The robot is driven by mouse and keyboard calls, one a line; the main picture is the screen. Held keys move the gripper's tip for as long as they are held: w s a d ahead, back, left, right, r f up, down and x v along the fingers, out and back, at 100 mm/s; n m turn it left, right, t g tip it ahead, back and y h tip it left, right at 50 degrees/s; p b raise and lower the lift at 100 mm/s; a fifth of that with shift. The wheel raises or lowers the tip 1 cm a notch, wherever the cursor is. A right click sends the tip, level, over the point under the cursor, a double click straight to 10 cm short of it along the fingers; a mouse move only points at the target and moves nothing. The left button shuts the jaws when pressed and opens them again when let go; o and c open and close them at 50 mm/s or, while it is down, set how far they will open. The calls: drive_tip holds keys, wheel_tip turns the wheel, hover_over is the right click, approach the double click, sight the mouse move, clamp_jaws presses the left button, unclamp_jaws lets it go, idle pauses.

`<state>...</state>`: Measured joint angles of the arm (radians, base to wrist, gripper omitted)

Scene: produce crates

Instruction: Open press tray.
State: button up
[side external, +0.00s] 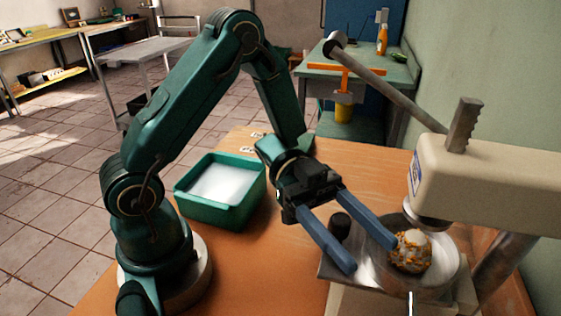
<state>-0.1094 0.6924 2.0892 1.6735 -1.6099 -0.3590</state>
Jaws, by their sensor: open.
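The press (500,165) stands at the right, with a beige head, a long grey lever (385,90) and a round plunger (427,216). Below the plunger is its round metal tray (447,272) on a square plate. A brown, orange and white lump (410,252) sits in the tray under the plunger. My gripper (370,254) is open, with its two blue fingers spread and pointing toward the tray. One fingertip is close to the lump and the other is over the plate's left side. I cannot tell whether either finger touches anything.
A short black cylinder (340,226) shows between my fingers, left of the tray. A green bin (222,214) with white contents sits on the orange table (265,275). The table's front middle is clear. A green workbench (372,75) stands behind.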

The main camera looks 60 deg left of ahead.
drive_tip(key=shift+d, duration=0.1)
clamp_jaws()
idle(1.4)
